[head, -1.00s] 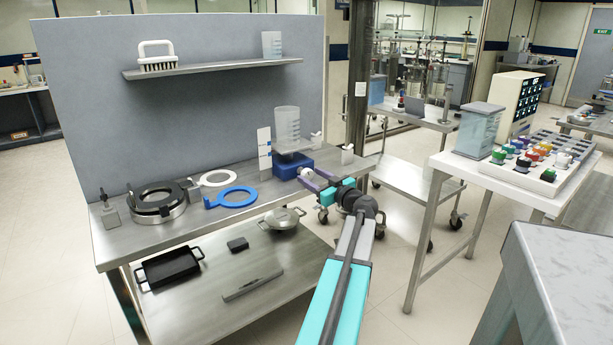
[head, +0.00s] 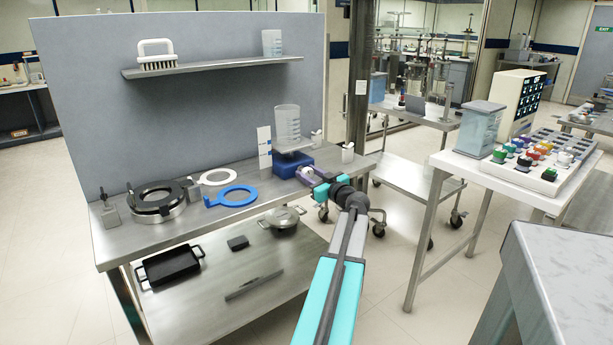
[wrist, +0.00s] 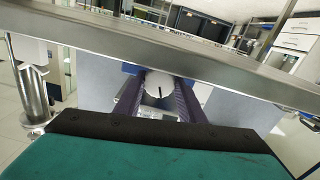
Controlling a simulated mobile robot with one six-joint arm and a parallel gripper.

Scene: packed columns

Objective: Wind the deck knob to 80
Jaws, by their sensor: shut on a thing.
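The deck knob (wrist: 159,86) is a round white knob with a dark pointer line, on the front of a blue base unit (head: 291,163). In the wrist view its pointer line stands nearly upright, tilted slightly. My gripper (wrist: 158,92) is shut on the knob, one purple finger on each side of it. In the head view my gripper (head: 306,172) meets the front of the blue unit and hides most of the knob. A clear graduated container (head: 286,124) sits on top of the unit. I cannot read any scale numbers around the knob.
The steel table's front edge (wrist: 190,58) crosses the wrist view close to my gripper. A white card (head: 264,147) stands left of the unit, and a white cup (head: 347,152) stands to its right.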

